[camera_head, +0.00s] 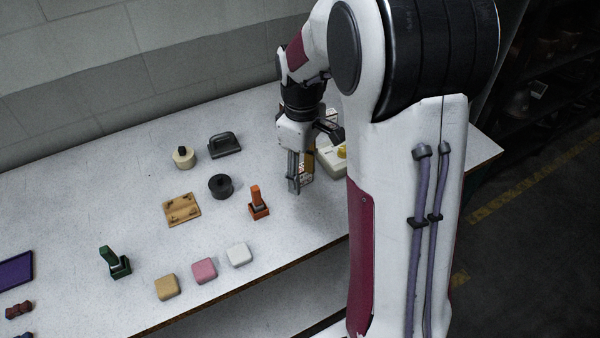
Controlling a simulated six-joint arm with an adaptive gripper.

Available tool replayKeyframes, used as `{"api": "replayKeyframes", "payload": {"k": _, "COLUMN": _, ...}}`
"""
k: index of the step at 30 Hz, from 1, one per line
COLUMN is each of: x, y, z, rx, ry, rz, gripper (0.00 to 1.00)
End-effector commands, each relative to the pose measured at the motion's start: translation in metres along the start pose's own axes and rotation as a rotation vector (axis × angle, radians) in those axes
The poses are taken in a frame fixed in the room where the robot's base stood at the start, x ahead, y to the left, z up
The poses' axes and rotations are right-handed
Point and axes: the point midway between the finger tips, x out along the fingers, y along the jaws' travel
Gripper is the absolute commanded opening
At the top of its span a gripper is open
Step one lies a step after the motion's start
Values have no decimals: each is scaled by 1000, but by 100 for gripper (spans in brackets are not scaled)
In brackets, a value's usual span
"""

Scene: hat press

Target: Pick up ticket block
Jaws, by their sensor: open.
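My gripper (300,172) points down over the right part of the white table, with its fingers low near the tabletop. It is open. A small upright tan and white block with red marks (308,168) shows right at the fingers and is partly covered by them; it may be the ticket block, but its print is too small to read. I cannot tell whether the fingers touch it or stand around it.
A pale device with a yellow knob (342,152) stands just right, partly hidden by my arm. An orange stamp (258,203), black ring (220,186) and wooden plate (182,209) lie left. White (239,255), pink (204,270) and tan (167,287) blocks line the front edge.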

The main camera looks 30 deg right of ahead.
Motion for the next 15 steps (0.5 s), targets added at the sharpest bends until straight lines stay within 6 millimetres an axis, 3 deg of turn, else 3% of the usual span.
{"api": "replayKeyframes", "payload": {"k": 6, "x": 23, "y": 28, "z": -14, "rx": -223, "ry": -14, "rz": -20, "gripper": 42}}
{"api": "replayKeyframes", "payload": {"k": 15, "x": 36, "y": 55, "z": -31, "rx": -520, "ry": -8, "rz": -19, "gripper": 42}}
